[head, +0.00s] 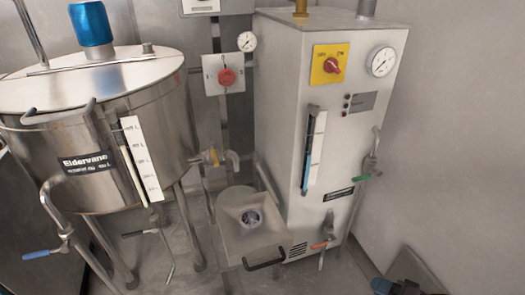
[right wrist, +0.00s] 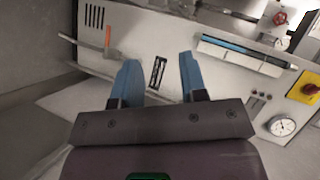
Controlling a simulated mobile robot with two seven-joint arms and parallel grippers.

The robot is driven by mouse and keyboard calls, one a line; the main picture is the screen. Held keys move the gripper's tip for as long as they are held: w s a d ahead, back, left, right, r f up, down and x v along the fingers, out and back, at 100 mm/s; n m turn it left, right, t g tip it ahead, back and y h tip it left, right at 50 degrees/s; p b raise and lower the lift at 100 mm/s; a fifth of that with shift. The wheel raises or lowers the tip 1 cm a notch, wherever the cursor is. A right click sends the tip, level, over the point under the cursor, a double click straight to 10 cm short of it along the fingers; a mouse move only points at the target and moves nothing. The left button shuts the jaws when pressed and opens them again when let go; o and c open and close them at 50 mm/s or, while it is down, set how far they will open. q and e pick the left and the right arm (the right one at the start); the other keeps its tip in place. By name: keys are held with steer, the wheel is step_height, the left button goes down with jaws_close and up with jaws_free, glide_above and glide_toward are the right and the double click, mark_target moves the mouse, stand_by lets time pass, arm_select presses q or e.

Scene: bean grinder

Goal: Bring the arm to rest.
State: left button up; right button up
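My right gripper (head: 383,287) shows at the bottom right edge of the head view, only partly in frame. In the right wrist view its two blue fingers (right wrist: 158,62) are spread apart with nothing between them. They point toward the front of the steel boiler cabinet (head: 285,120), which also shows in the right wrist view (right wrist: 150,30). The fingers appear clear of the cabinet. My left gripper is in neither view.
A steel tank (head: 100,120) on legs stands at the left. A grinder-like steel box (head: 250,225) with a black handle sits low in the middle. A green-handled valve (head: 370,165) and a red-handled valve (head: 325,243) stick out from the cabinet. The right wall (head: 460,110) is bare.

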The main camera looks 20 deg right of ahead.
steer(key=s+r+n+g+h, duration=0.2)
steer(key=s+r+n+h, duration=0.15)
steer(key=s+n, duration=0.5)
steer(key=s+r+n+g+h, duration=0.2)
steer(key=s+r+n, duration=0.3)
steer(key=n, duration=0.6)
steer(key=s+a+f+m+t, duration=0.1)
steer(key=a+f+m, duration=0.3)
steer(key=a+m, duration=0.7)
arm_select(q)
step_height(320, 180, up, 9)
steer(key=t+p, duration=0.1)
steer(key=p, duration=0.9)
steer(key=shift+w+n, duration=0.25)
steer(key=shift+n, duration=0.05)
arm_select(e)
step_height(320, 180, up, 9)
steer(key=a+n+t+h, duration=0.1)
steer(key=a+t, duration=0.1)
steer(key=shift+w+a, duration=0.15)
steer(key=shift+w, duration=0.25)
